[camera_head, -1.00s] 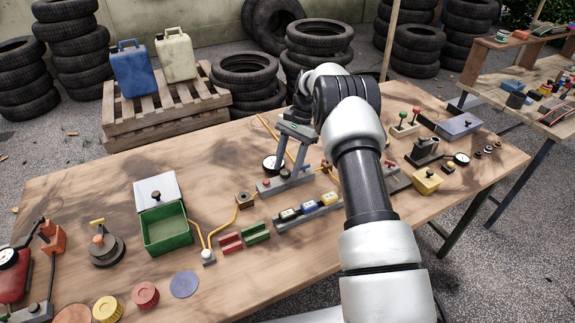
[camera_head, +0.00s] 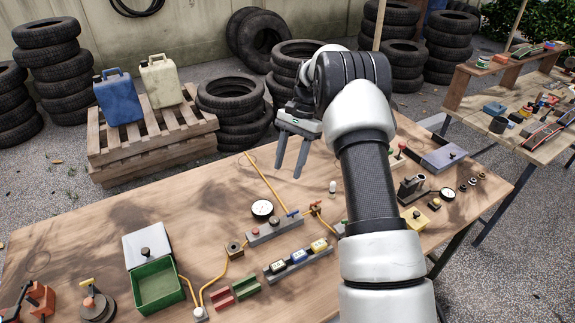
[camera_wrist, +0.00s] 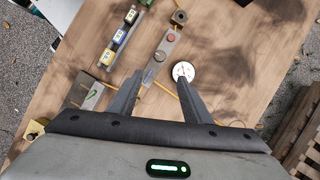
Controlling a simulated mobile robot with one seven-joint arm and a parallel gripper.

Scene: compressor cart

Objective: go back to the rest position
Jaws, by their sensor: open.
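My gripper (camera_head: 290,152) is open and empty. In the head view it hangs above the far side of the workbench (camera_head: 100,225), its two fingers pointing down and apart. The wrist view shows both fingers (camera_wrist: 165,97) over the bench, with a grey block with buttons (camera_wrist: 164,55) and a round white gauge (camera_wrist: 183,72) beyond their tips. In the head view the same gauge (camera_head: 262,208) and button block (camera_head: 275,231) are below and in front of the gripper, apart from it. My forearm hides part of the bench's right half.
A green box (camera_head: 158,286) with its lid open stands at the left. A rail with coloured blocks (camera_head: 298,260) lies near the middle. Behind the bench are a pallet with two jerrycans (camera_head: 150,145) and tire stacks (camera_head: 235,108). A second table (camera_head: 520,110) stands at the right.

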